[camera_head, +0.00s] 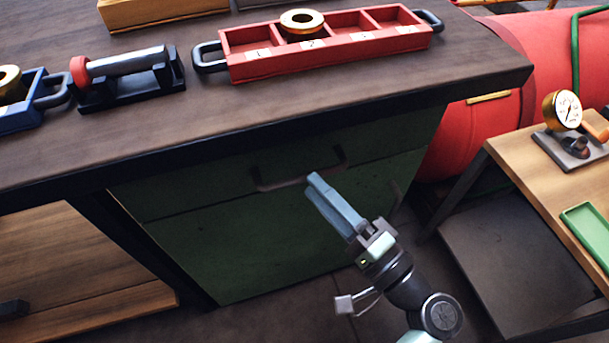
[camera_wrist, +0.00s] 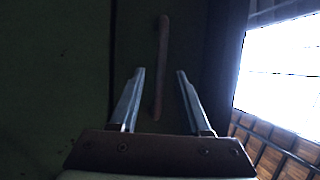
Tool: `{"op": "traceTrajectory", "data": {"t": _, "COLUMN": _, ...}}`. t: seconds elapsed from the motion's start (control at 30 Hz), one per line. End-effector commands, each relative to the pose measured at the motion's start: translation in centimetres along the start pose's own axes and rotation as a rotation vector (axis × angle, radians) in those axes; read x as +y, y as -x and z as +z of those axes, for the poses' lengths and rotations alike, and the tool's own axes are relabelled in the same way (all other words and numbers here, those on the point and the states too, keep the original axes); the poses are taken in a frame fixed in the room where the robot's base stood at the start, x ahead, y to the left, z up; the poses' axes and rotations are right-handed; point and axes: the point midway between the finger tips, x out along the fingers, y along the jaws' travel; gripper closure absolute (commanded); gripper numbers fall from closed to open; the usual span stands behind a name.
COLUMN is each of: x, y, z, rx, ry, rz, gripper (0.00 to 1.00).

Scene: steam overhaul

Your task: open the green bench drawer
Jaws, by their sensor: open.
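The green bench drawer (camera_head: 240,172) is the upper front panel under the dark bench top in the head view, and it looks shut. Its dark bar handle (camera_head: 285,183) runs along the middle of the front. In the wrist view the handle (camera_wrist: 161,70) runs up and down the picture, and its lower end lies between my two fingers. My gripper (camera_head: 316,184) is open and empty, with its fingertips close to the right part of the handle. The wrist view shows both fingers of my gripper (camera_wrist: 160,72) spread on either side of the handle; I cannot tell whether they touch it.
On the bench top (camera_head: 380,97) stand a red tray (camera_head: 330,62) with a brass ring (camera_head: 302,21), and a black stand (camera_head: 135,85) holding a metal rod. A wooden table (camera_head: 545,185) with a gauge (camera_head: 563,110) stands at the right. The floor before the drawer is clear.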

Motion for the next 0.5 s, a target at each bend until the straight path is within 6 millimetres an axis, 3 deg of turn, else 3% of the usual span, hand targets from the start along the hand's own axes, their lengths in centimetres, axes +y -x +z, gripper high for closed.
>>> {"op": "traceTrajectory", "data": {"t": 0.2, "x": 0.0, "y": -3.0, "z": 0.0, "rx": -0.001, "ry": 0.002, "rz": 0.000, "gripper": 0.53}}
{"op": "traceTrajectory", "data": {"t": 0.5, "x": 0.0, "y": -3.8, "z": 0.0, "rx": 0.000, "ry": 0.001, "rz": 0.001, "gripper": 0.53}}
